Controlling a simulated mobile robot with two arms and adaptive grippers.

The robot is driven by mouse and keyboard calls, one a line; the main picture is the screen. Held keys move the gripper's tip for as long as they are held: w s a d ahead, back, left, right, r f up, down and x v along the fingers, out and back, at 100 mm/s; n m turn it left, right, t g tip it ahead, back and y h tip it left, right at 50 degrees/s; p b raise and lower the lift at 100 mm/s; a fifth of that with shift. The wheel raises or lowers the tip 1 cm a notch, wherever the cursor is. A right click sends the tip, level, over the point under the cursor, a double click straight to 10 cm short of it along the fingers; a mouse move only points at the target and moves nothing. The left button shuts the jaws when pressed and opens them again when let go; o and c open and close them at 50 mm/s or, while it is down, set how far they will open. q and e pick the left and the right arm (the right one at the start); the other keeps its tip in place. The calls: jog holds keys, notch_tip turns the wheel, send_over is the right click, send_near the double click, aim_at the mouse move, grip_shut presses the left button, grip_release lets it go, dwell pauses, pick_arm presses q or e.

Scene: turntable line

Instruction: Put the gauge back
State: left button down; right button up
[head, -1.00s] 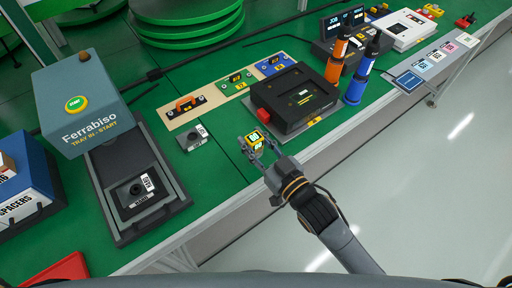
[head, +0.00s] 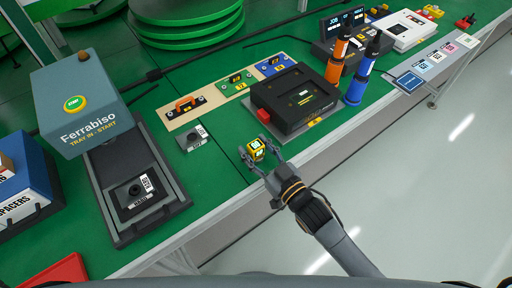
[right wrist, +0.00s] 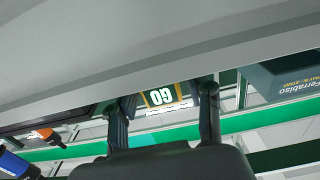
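The gauge (head: 256,149) is a small yellow-edged block with a dark, white-lettered face. In the right wrist view its label reads GO (right wrist: 162,97). My right gripper (head: 257,152) has one finger on each side of the gauge and holds it above the green bench, near the front edge. In the right wrist view the fingers (right wrist: 163,105) also flank it. My left gripper is out of view.
A black device with a red knob (head: 290,105) stands right of the gauge. A small grey block (head: 192,139) lies in front of the board. The Ferrabiso tray station (head: 85,115) is left. Orange (head: 337,60) and blue (head: 362,75) bottles stand further right.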

jog(key=shift+r, duration=0.15)
jog(key=v, duration=1.2)
jog(key=s+d+f+m+g+h, duration=0.15)
jog(key=d+f+h, duration=0.3)
jog(key=f, duration=1.05)
jog(key=s+d+f+m+g+h, duration=0.1)
jog(key=d+f+g+h, duration=0.35)
jog(key=f, duration=0.95)
jog(key=s+d+f+m+g, duration=0.1)
jog(key=s+d+f, duration=0.2)
jog(key=s+f, duration=0.25)
jog(key=s+d+f+g, duration=0.1)
jog(key=s+d+f, duration=0.25)
jog(key=f, duration=0.35)
jog(key=s+f+g+p, duration=0.1)
jog(key=s+f+g, duration=0.1)
jog(key=s, duration=0.7)
jog(key=s+f+m+g+h+p, duration=0.1)
jog(key=s+f+g, duration=0.2)
jog(key=s, duration=0.6)
jog(key=shift+d+f+g+h, duration=0.3)
jog(key=shift+d+f, duration=0.1)
jog(key=shift+d, duration=0.05)
